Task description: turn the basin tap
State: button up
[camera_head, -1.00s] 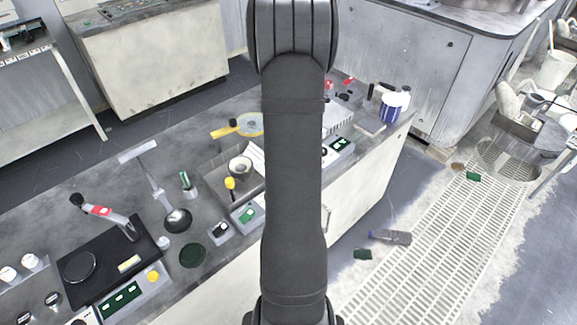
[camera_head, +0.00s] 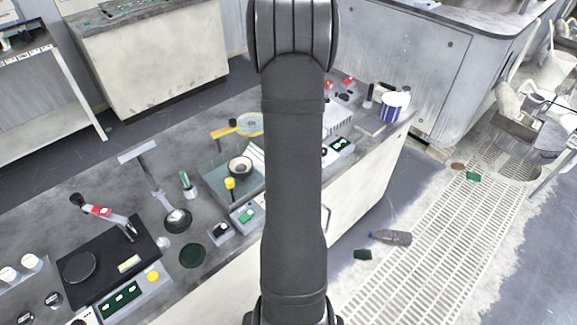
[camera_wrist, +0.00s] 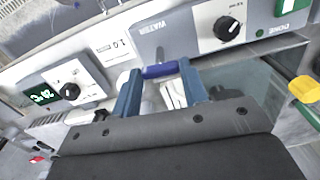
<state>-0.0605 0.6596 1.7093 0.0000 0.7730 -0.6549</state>
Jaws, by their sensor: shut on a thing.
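In the wrist view my gripper (camera_wrist: 160,76) has its two blue fingers shut on the blue tap handle (camera_wrist: 160,71), in front of a grey panel (camera_wrist: 190,38) marked WATER. The rest of the tap is mostly hidden by my gripper. In the head view the basin (camera_head: 212,182) is sunk in the bench, has a blue-green tint like water inside, and holds a round dark-centred dish (camera_head: 240,167). My arm covers the tap and my gripper there. The basin's glassy inside (camera_wrist: 262,82) also shows right of my gripper in the wrist view.
The WATER panel has a black knob (camera_wrist: 228,28). A unit with a green display (camera_wrist: 42,96) stands at left. A yellow knob (camera_wrist: 304,88) is at the right edge. On the bench are a black ladle-like bowl (camera_head: 178,220) and a blue-striped tub (camera_head: 393,106).

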jog(key=o, duration=1)
notch_tip(320, 180, up, 18)
jog(key=shift+f, duration=0.25)
notch_tip(320, 180, down, 18)
jog(key=shift+r, duration=0.25)
dwell(0.5)
